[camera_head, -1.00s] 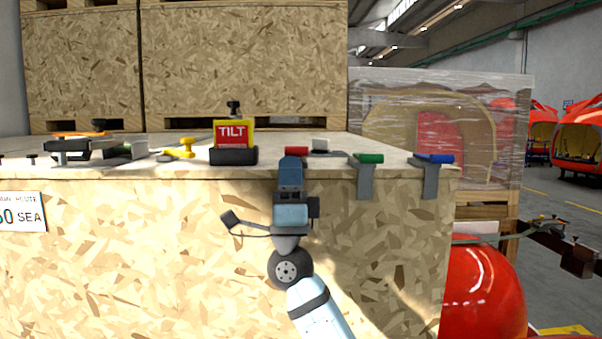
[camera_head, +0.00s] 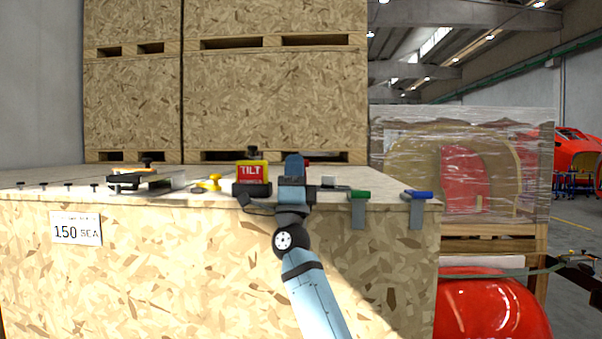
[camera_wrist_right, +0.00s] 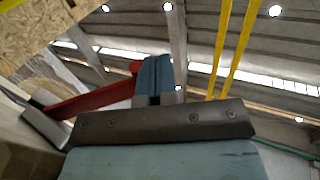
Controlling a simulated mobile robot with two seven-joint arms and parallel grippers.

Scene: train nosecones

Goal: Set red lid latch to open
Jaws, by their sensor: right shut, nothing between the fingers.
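The red lid latch (camera_head: 307,163) shows in the head view as a small red end beside my right gripper. That red end sits clearly higher than the green and blue handles; the gripper hides most of the latch. In the right wrist view the latch is a long red bar (camera_wrist_right: 97,98) slanting up from a grey bracket (camera_wrist_right: 42,125) to beside the fingers. My right gripper (camera_head: 294,165) is shut and empty, fingers up, at the crate's front edge; its fingers also show in the wrist view (camera_wrist_right: 156,75). Whether it touches the bar is unclear. My left gripper is out of view.
The green latch (camera_head: 359,195) and blue latch (camera_head: 418,195) sit right of my arm on the crate's (camera_head: 180,265) edge. A TILT indicator (camera_head: 251,172) and a yellow handle (camera_head: 209,184) are close on the left. Stacked crates (camera_head: 275,100) stand behind.

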